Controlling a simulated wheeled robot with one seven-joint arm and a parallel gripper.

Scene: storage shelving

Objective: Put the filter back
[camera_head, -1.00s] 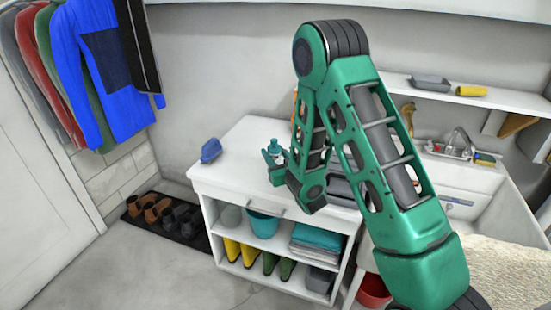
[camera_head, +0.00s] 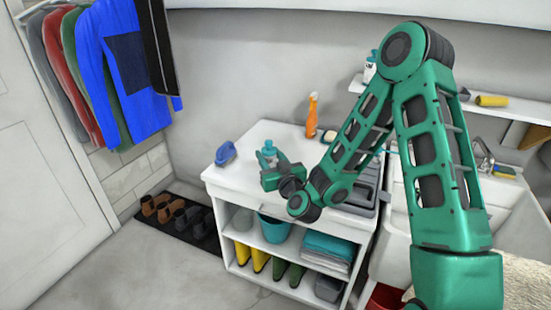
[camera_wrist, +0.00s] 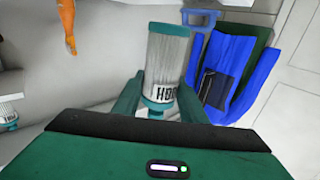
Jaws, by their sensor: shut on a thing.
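The filter (camera_wrist: 168,68) is a pale, pleated cylinder with a teal collar and dark lettering. In the wrist view it is between the two green fingers of my gripper (camera_wrist: 160,98), which is shut on it near its teal end. In the head view my gripper (camera_head: 267,160) is over the white cabinet top, with a small teal and pale part of the filter (camera_head: 270,147) showing at it. Whether the filter touches the cabinet top cannot be told.
A blue object (camera_head: 225,153) is on the cabinet top (camera_head: 232,176), left of my gripper. A grey tray (camera_head: 365,190) is at right. A teal-and-white bottle-like thing (camera_head: 370,68) is on the wall shelf. Open floor lies in front.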

